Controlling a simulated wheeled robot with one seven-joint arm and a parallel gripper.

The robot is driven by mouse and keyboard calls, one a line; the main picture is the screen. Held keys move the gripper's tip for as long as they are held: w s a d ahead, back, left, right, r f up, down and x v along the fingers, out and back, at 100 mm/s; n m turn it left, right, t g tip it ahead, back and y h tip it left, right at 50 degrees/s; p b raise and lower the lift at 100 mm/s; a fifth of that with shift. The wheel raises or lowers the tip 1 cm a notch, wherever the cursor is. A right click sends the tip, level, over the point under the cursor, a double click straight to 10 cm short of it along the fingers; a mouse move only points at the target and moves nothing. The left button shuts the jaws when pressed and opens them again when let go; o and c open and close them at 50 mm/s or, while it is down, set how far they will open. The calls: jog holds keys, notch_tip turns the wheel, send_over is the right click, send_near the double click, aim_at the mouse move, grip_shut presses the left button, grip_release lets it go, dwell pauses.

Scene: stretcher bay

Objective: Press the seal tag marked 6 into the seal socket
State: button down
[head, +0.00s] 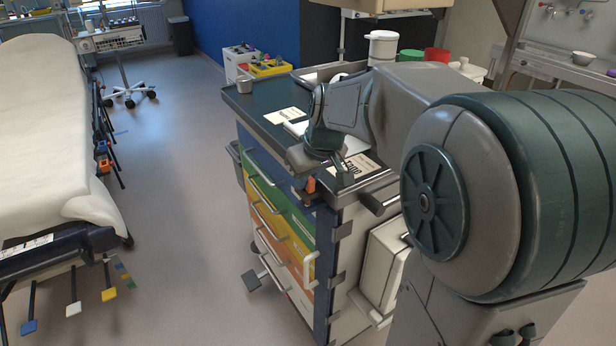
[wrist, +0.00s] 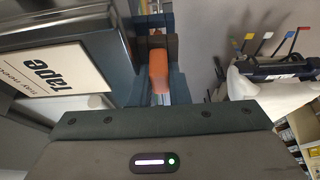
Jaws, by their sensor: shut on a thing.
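My gripper (head: 309,184) is at the near corner of the drawer cart (head: 262,127), pointing down beside its edge. It is shut on a small orange piece, seemingly the seal tag (wrist: 158,72), which also shows as an orange spot in the head view (head: 311,185). No number can be read on it. In the wrist view the tag lies between my fingers, in front of dark blocky parts (wrist: 155,22) at the cart's edge. I cannot tell whether these are the seal socket, or whether the tag touches them. The hand hides much of this spot in the head view.
A label reading "tape" (wrist: 60,72) lies on the cart top beside my gripper. The cart has coloured drawers with protruding handles (head: 310,258) and a white box (head: 383,262) on its side. A stretcher (head: 45,130) stands at left, with free floor (head: 185,200) between.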

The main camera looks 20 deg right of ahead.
jog(key=c, duration=1.3)
grip_release()
jog(key=shift+a, duration=0.1)
jog(key=shift+d+r, duration=0.1)
jog(key=shift+d, duration=0.1)
jog(key=shift+d, duration=0.1)
jog(key=shift+c, duration=1.3)
jog(key=shift+o, duration=0.4)
